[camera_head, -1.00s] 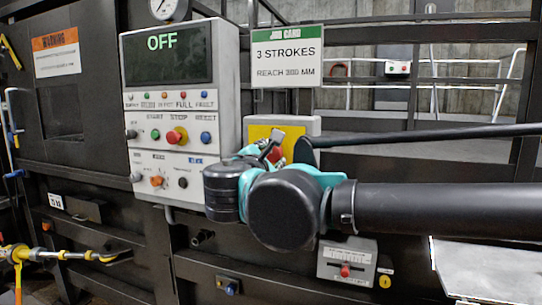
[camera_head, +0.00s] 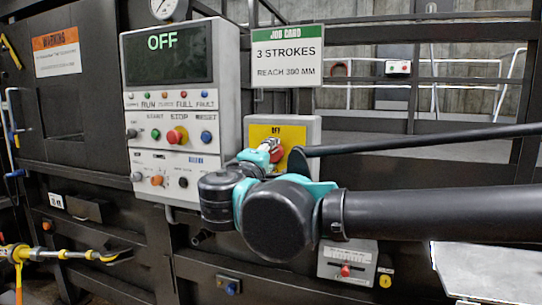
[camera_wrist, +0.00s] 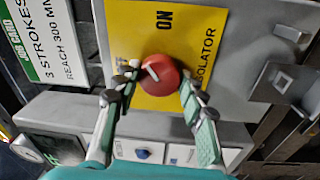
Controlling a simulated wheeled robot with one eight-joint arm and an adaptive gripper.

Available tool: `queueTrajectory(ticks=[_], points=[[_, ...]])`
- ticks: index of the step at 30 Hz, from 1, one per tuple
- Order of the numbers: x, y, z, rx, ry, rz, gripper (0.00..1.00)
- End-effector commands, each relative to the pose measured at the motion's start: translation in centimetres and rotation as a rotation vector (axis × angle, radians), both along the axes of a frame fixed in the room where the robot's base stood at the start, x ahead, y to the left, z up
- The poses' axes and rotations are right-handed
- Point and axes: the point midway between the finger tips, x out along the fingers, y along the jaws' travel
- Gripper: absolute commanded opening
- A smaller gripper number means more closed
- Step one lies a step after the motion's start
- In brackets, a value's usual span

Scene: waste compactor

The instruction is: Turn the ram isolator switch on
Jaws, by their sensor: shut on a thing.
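The ram isolator switch is a red round knob (camera_wrist: 158,76) on a yellow plate (camera_wrist: 190,40) on a grey box. In the wrist view the plate reads ON above the knob; a label at its left is partly hidden by a finger. The knob's white line is slanted, its end towards the upper left. My gripper (camera_wrist: 158,92) has one finger on each side of the knob and is shut on it. In the head view the knob (camera_head: 277,153) is partly covered by my gripper (camera_head: 268,150), and OFF shows at the plate's top.
The control panel (camera_head: 172,160) stands left of the switch, its display (camera_head: 165,52) reading OFF. The job card (camera_head: 287,55) hangs above the switch box. A small grey box with a red knob (camera_head: 346,270) is below my arm. Railings (camera_head: 440,70) stand behind.

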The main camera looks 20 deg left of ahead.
Motion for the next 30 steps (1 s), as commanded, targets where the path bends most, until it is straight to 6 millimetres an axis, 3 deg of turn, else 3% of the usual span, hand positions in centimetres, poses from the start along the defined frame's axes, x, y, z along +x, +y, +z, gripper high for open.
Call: queueTrajectory(ticks=[15,30], points=[[0.01,0.08,-0.08,0.448,-0.034,-0.001,0.12],[0.01,0.07,-0.1,0.637,-0.049,-0.002,0.12]])
